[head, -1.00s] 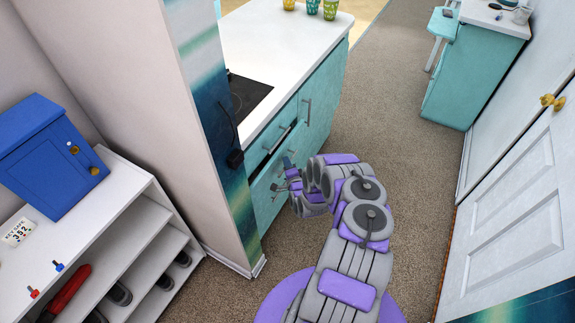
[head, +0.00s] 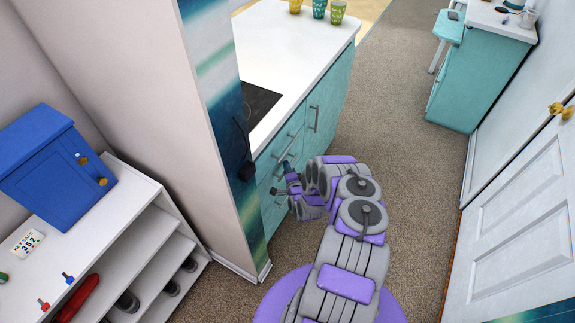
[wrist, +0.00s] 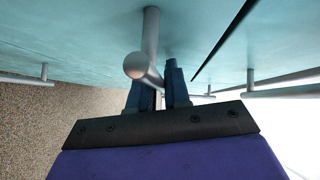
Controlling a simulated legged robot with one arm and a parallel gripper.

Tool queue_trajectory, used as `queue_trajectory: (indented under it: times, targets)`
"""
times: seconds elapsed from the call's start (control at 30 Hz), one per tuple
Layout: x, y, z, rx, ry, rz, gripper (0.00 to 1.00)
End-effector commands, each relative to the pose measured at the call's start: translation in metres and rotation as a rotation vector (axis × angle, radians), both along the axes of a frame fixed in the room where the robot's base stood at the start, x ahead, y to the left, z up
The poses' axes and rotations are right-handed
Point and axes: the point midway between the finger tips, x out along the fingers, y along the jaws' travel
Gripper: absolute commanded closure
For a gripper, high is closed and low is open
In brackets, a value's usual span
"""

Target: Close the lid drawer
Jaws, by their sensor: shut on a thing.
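The teal kitchen unit (head: 328,95) has drawers with grey bar handles below the white counter. The drawer front (wrist: 85,35) fills the upper left of the wrist view. Its grey bar handle (wrist: 150,40) runs between my fingers. My gripper (wrist: 160,88) is shut on this handle, and in the head view it is (head: 284,178) close against the unit's lower front. A thin dark wedge-shaped seam shows beside the drawer front in the wrist view. My arm and the wall end partly hide the drawer in the head view, and its contents are not visible.
A wall end (head: 222,110) stands just left of the drawers. Carpet (head: 400,115) lies open to the right. A white door (head: 520,205) is at the far right. A white shelf (head: 150,205) with a blue cabinet (head: 58,172) stands left. Cups (head: 319,9) stand on the counter.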

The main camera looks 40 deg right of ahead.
Motion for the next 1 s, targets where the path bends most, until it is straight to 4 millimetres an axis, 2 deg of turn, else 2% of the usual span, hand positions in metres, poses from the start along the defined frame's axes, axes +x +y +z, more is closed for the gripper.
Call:
queue_trajectory:
  times: [0.17,0.2,0.37,0.73,0.87,1.0]
  targets:
    - [0.002,0.005,-0.003,0.004,0.003,0.01,1.0]
    - [0.002,0.005,-0.003,0.004,0.003,0.01,0.8]
    - [0.002,0.005,-0.001,0.001,0.001,0.009,0.65]
    - [-0.003,0.006,0.002,-0.001,-0.001,0.009,0.64]
    - [-0.018,0.012,0.004,-0.001,0.0,0.007,0.64]
    - [-0.041,0.022,0.007,0.0,0.002,0.008,0.64]
